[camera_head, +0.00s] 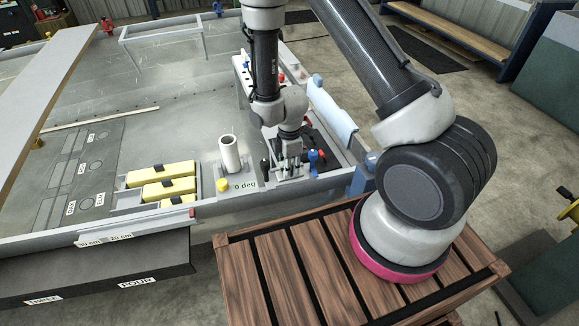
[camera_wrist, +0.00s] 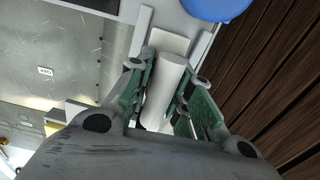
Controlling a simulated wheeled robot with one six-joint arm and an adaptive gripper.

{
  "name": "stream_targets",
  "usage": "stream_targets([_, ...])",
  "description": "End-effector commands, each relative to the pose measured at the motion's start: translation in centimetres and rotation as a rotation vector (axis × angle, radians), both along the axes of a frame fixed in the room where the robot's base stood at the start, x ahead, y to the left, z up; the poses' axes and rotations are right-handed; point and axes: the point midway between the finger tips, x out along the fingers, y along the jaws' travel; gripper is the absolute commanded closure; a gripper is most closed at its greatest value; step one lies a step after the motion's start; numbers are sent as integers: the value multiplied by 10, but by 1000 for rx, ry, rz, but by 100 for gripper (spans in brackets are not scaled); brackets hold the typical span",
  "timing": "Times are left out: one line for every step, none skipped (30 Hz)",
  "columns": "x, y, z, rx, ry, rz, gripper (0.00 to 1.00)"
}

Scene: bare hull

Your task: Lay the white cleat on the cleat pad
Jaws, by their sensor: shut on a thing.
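My gripper (camera_head: 290,166) points down at the near edge of the metal hull, just right of the plate marked "0 deg". In the wrist view, my gripper (camera_wrist: 160,95) has its green-lined fingers closed on both sides of a smooth white rod-like piece (camera_wrist: 164,88), which I take as the white cleat. Its lower end is hidden by the gripper body. A pale flat plate (camera_wrist: 168,41) with raised side strips shows just beyond its far end; I cannot tell for sure that this is the cleat pad, or whether the cleat touches it. In the head view the fingers hide the held piece.
A white cylinder (camera_head: 230,154) stands upright left of my gripper, with a yellow knob (camera_head: 222,185) in front. Blue and red parts (camera_head: 316,157) stand close on the right. Yellow blocks (camera_head: 163,183) lie in a tray further left. A slatted wooden deck (camera_head: 290,265) is nearer.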

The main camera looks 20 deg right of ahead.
Motion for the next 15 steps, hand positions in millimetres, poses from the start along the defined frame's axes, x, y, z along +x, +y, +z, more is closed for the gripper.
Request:
stream_targets([0,0,-1,0,0,0,100])
stream_targets([0,0,-2,0,1,0,100])
stream_targets([0,0,-2,0,0,0,73])
stream_targets([0,0,-2,0,0,0,68])
stream_targets([0,0,-2,0,0,0,62])
stream_targets([0,0,-2,0,0,0,57])
stream_targets([0,0,-2,0,0,0,57])
stream_targets([0,0,-2,0,0,0,57])
stream_targets([0,0,-2,0,0,0,57])
stream_targets([0,0,-2,0,0,0,57])
stream_targets([0,0,-2,0,0,0,57])
stream_targets([0,0,-2,0,1,0,57])
stream_targets([0,0,-2,0,1,0,57])
stream_targets([0,0,-2,0,0,0,57])
stream_targets([0,0,-1,0,0,0,57])
